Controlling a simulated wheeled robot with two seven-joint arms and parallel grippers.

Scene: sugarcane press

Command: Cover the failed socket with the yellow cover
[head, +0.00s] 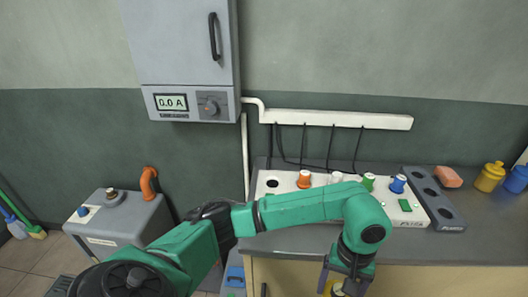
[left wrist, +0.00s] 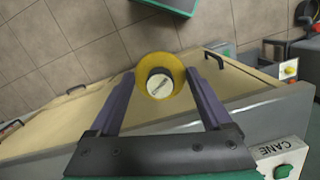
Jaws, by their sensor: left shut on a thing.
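My left gripper (head: 345,287) hangs at the bottom of the head view, in front of the counter. In the left wrist view its two fingers (left wrist: 160,75) are shut on a round yellow cover (left wrist: 141,72) with a pale marked disc inside its rim. The cover is partly cut off in the head view (head: 329,288). The pale socket strip (head: 287,189) lies on the counter, apart from the gripper. At its left end is an uncovered dark socket (head: 272,183). Orange (head: 304,179), white (head: 335,178), green (head: 368,181) and blue (head: 398,184) plugs stand along it. My right gripper is out of view.
A dark holder (head: 445,213) with empty round recesses lies right of the strip. A wall cabinet's meter (head: 171,102) reads 0.0 A. Cables hang behind the strip. My arm crosses before the counter.

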